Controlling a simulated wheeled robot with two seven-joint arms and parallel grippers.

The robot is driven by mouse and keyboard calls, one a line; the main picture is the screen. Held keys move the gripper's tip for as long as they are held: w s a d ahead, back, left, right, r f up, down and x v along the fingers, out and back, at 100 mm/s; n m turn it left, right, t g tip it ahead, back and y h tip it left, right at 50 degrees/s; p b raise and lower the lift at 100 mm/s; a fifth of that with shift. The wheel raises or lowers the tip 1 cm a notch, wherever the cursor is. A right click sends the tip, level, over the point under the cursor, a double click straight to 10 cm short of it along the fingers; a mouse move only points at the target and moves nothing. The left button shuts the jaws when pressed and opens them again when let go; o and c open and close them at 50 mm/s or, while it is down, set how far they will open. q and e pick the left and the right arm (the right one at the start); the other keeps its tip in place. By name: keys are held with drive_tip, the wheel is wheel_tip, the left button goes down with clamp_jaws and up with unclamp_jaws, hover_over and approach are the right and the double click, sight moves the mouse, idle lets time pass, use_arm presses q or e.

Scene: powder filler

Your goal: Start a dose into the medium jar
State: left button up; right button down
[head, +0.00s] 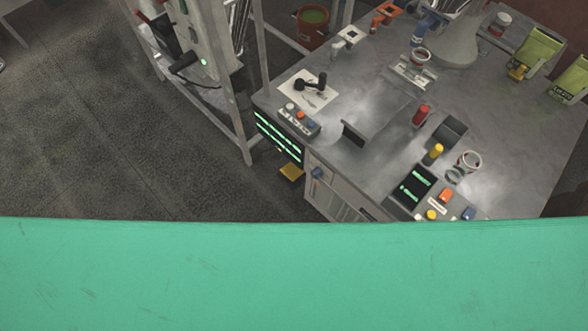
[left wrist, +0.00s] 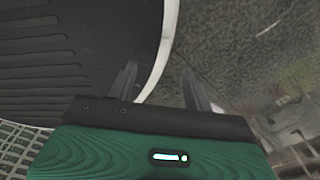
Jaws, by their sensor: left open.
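The grey filler cone (head: 458,42) stands at the back of the metal table. A jar with a dark red rim (head: 421,56) sits on a small platform (head: 412,72) left of the cone. Another jar (head: 498,22) stands right of the cone. I cannot tell which jar is the medium one. A panel with a green-lit screen (head: 413,186) has an orange button (head: 445,195), a blue button (head: 467,213) and a yellow button (head: 431,214). My left gripper (left wrist: 162,84) is open and empty in the left wrist view, away from any recognisable task object. Neither gripper shows in the head view.
A second button panel (head: 297,119) sits at the table's left edge above a lit screen (head: 279,138). A red cylinder (head: 420,115), a yellow-topped one (head: 434,152) and rings (head: 467,161) stand on the table (head: 510,140). A metal frame (head: 228,90) rises left; floor beside it is clear.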

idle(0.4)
use_arm(q)
clamp_jaws()
idle(1.6)
